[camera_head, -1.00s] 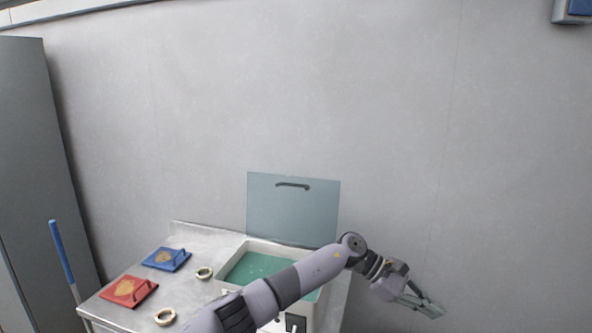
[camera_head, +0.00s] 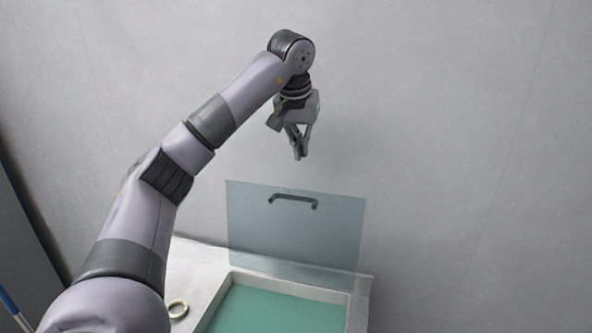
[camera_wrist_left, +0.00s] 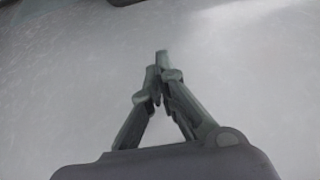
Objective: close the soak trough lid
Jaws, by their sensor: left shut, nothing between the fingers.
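The soak trough lid (camera_head: 296,235) is a clear bluish panel standing upright at the back of the trough, with a dark handle (camera_head: 293,199) near its top edge. The soak trough (camera_head: 225,285) has a pale rim and green liquid inside. My left gripper (camera_head: 300,156) hangs above the lid's top edge, pointing down, apart from the lid and handle. It is shut and empty; its fingertips also meet in the left wrist view (camera_wrist_left: 160,65). My arm covers part of the counter at the left. My right gripper is not in view.
The trough stands on a grey counter (camera_head: 195,262) against a plain wall (camera_head: 430,130). A pale ring (camera_head: 178,309) lies on the counter left of the trough. A blue pole (camera_head: 12,307) shows at the lower left. The space right of the lid is clear.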

